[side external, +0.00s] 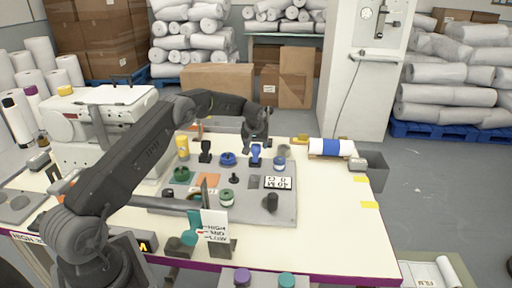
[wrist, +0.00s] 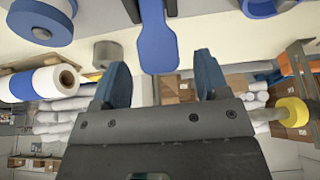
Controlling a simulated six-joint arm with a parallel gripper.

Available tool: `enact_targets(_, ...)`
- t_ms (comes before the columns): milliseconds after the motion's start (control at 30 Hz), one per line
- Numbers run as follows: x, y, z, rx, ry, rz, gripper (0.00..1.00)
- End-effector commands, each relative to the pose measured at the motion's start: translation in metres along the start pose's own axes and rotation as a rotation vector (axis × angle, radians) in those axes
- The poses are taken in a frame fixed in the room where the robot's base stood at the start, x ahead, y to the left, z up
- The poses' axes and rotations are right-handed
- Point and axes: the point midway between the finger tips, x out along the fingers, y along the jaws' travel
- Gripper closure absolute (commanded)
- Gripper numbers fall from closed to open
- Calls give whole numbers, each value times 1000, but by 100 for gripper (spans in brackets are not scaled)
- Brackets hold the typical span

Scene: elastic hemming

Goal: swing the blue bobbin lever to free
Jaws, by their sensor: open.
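The blue bobbin lever (side external: 255,153) stands on the grey work plate, near its back edge. In the wrist view it is a blue paddle (wrist: 157,40) with a rounded end, on a dark mount at the top edge. My gripper (side external: 256,140) is just above and behind the lever in the side view. In the wrist view my gripper (wrist: 162,78) is open, with nothing between its two blue-grey fingers. The paddle's end lies between and just beyond the fingertips, apart from both. The lever's setting cannot be read.
A blue knob (side external: 228,158) stands left of the lever and a blue-topped spool (side external: 279,162) right of it. A blue-and-white roll (side external: 331,147) and a grey bin (side external: 372,172) are further right. A lettered plate (side external: 277,183) lies in front. The table's front right is clear.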

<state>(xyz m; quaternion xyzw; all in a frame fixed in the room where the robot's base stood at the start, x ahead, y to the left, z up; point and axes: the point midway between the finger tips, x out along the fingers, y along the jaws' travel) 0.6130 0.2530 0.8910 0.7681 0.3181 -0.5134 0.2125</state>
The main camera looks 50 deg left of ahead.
Motion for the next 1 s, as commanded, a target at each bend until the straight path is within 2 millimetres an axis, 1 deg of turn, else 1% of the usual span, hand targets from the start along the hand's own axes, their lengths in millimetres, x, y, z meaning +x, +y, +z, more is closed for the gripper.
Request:
enact_targets(33, 7, 0, 0, -1, 0, 0, 32)
enact_targets(100, 14, 0, 0, -1, 0, 0, 32)
enact_targets(200, 20, 0, 0, -1, 0, 0, 32)
enact_targets(533, 23, 0, 0, -1, 1, 1, 32)
enact_targets(567, 22, 0, 0, -1, 1, 1, 34)
enact_targets(1000, 22, 0, 0, -1, 1, 0, 76)
